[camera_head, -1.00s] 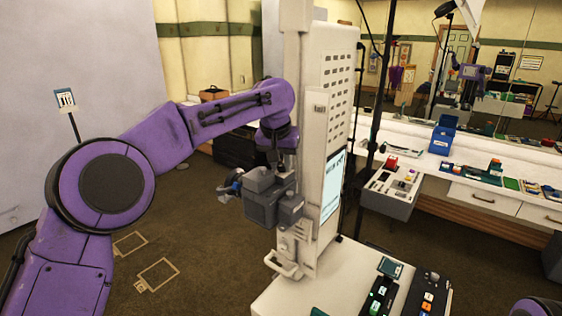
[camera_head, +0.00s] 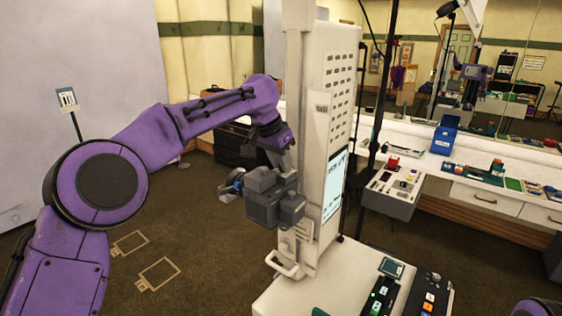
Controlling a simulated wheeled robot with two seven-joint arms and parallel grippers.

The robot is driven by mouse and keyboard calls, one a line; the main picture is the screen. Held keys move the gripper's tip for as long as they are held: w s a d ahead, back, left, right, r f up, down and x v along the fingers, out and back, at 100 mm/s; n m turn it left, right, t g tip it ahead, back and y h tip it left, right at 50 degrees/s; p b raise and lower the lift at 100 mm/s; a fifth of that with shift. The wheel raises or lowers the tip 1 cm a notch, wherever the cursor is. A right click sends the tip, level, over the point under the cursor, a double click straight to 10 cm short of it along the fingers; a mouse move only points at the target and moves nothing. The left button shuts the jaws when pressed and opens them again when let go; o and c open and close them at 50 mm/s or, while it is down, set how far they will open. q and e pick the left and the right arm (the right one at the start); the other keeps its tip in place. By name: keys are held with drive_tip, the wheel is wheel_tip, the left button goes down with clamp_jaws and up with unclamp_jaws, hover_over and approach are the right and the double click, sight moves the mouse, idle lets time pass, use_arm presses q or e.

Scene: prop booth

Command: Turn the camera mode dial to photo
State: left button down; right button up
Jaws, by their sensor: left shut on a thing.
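A dark grey camera (camera_head: 262,207) with a lens pointing left sits beside the tall white equipment column. My left gripper (camera_head: 283,172) reaches down to the top of the camera from the purple left arm. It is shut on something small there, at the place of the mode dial. The fingers and wrist hide the dial, so I cannot read its setting. My right gripper is out of view.
The white column (camera_head: 318,120) with a lit screen (camera_head: 333,188) stands close on the camera's right. A handle (camera_head: 285,265) juts out below. A white cart top (camera_head: 330,283) holds control boxes. Open floor (camera_head: 205,255) lies left, with a counter at the back right.

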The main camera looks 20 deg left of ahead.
use_arm(q)
drive_tip(key=m, duration=0.2)
drive_tip(key=m+g+h, duration=0.1)
drive_tip(key=m, duration=0.3)
drive_tip(key=shift+w+a+g+h, duration=0.15)
drive_tip(key=shift+w+g+h, duration=0.1)
drive_tip(key=shift+g+h, duration=0.15)
drive_tip(key=shift+m, duration=0.4)
drive_tip(key=shift+f, duration=0.1)
drive_tip(key=c, duration=1.3)
unclamp_jaws()
drive_tip(key=shift+c, duration=0.2)
drive_tip(key=shift+o, duration=0.8)
drive_tip(key=shift+w, duration=0.15)
